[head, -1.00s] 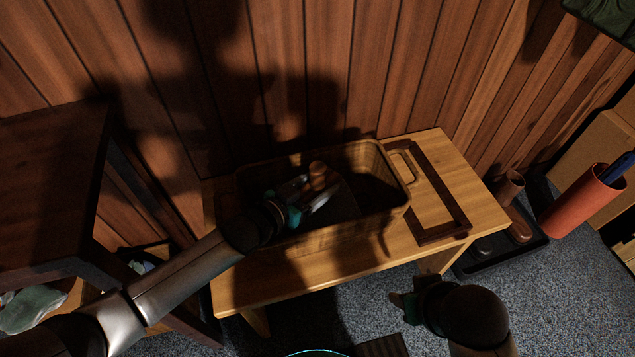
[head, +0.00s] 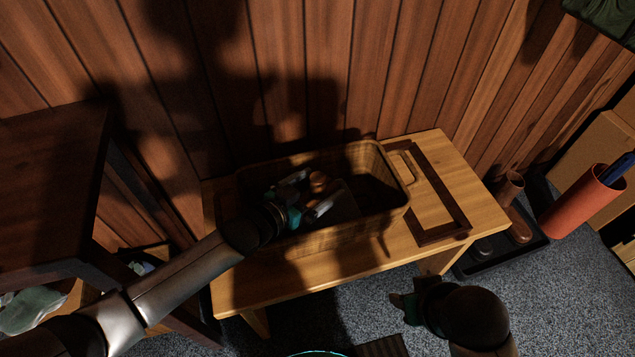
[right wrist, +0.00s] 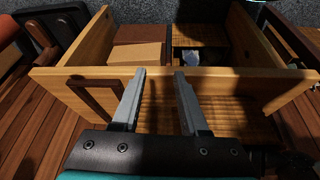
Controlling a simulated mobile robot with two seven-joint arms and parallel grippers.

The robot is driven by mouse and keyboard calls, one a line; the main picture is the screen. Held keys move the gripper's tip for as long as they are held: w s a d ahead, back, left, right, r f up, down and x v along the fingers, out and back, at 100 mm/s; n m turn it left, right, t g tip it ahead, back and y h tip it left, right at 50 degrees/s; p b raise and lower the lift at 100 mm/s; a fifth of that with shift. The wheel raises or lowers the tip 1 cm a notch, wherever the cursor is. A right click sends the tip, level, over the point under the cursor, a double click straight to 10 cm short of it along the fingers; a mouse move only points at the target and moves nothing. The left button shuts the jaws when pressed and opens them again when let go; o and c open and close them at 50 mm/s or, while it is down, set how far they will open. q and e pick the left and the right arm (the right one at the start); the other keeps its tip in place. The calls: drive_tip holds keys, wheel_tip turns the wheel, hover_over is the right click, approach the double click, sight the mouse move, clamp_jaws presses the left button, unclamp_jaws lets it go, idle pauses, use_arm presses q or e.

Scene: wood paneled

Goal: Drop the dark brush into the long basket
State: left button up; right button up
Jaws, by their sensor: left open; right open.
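The long basket (head: 365,222) is a woven brown tub with a handle at its right end, standing on the wooden bench. My left gripper (head: 310,193) reaches into it from the left, with its fingers apart. A brown rounded piece (head: 319,181), which looks like part of the dark brush, shows between or just beyond the fingertips, inside the basket's outline. The rest of it is lost in shadow, and I cannot tell whether it touches the basket floor. My right gripper (right wrist: 158,95) is open and empty in the right wrist view; in the head view it is low, in front of the bench.
A dark flat frame (head: 455,210) lies on the bench (head: 480,200) right of the basket. A red-orange bin (head: 580,203) and a dark tray (head: 500,250) with shoes stand on the carpet at right. A dark table (head: 50,180) stands at left. Panelled wall behind.

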use_arm(q)
drive_tip(key=shift+r, duration=0.2)
wheel_tip(320, 180, up, 6)
drive_tip(key=p, duration=0.3)
drive_tip(key=shift+f+p, duration=0.15)
drive_tip(key=shift+p, duration=0.15)
wheel_tip(320, 180, up, 6)
drive_tip(key=p, duration=0.3)
wheel_tip(320, 180, up, 8)
drive_tip(key=p, duration=0.3)
drive_tip(key=shift+p, duration=0.35)
use_arm(e)
drive_tip(key=s+d+f+g, duration=0.1)
drive_tip(key=s+f, duration=0.3)
drive_tip(key=f, duration=0.5)
drive_tip(key=s+d+f+g, duration=0.1)
drive_tip(key=s+d+f, duration=0.2)
drive_tip(key=f, duration=0.6)
drive_tip(key=shift+s+d+f+h, duration=0.3)
drive_tip(key=shift+s+d, duration=0.05)
drive_tip(key=shift+s, duration=0.5)
